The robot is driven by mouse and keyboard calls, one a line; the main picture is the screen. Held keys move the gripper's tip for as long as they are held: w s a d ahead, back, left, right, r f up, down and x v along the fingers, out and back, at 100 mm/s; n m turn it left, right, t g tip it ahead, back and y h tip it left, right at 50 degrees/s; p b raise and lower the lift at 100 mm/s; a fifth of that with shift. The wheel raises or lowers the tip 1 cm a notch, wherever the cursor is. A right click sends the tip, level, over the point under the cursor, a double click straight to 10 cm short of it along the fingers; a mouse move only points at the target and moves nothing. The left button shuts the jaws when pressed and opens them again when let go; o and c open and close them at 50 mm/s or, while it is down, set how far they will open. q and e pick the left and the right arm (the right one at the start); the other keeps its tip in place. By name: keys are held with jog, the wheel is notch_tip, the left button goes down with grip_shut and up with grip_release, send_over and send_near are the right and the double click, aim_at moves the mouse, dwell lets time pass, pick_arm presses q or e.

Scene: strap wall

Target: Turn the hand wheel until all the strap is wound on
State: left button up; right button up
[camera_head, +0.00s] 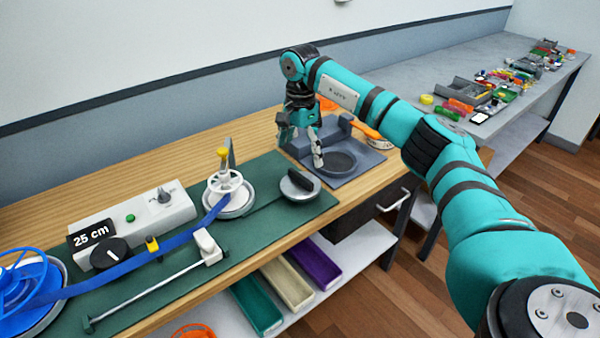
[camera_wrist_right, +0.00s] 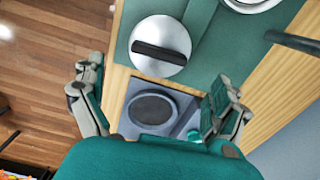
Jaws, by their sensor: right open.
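The white spoked hand wheel (camera_head: 224,184) stands at the middle of the green mat, with a yellow knob (camera_head: 223,153) upright on it. The blue strap (camera_head: 135,263) runs from the blue spool (camera_head: 25,290) at the left edge to the hand wheel. A small display (camera_head: 91,234) on the grey box reads "25 cm". My right gripper (camera_head: 303,148) is open and empty above the grey tray (camera_head: 366,170), to the right of the hand wheel and apart from it. In the wrist view the right gripper (camera_wrist_right: 152,95) shows both fingers spread, with nothing between them. My left gripper is not in view.
A silver disc with a black handle (camera_head: 300,186) lies between hand wheel and tray; it also shows in the wrist view (camera_wrist_right: 161,46). A white rod (camera_head: 150,288) runs along the mat's front. Bins (camera_head: 287,282) sit below. A grey side table (camera_head: 455,72) holds small parts.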

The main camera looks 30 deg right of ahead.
aim_at(301, 175)
notch_tip(301, 175, down, 5)
jog(key=shift+s+f+p, duration=0.1)
jog(key=shift+s+p, duration=0.05)
jog(key=shift+p, duration=0.2)
jog(key=shift+f, duration=1.35)
jog(key=c, duration=0.7)
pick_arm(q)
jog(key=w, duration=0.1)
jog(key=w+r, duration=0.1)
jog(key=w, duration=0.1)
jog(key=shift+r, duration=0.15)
pick_arm(e)
jog(key=shift+c, duration=1.4)
jog(key=shift+m, duration=0.3)
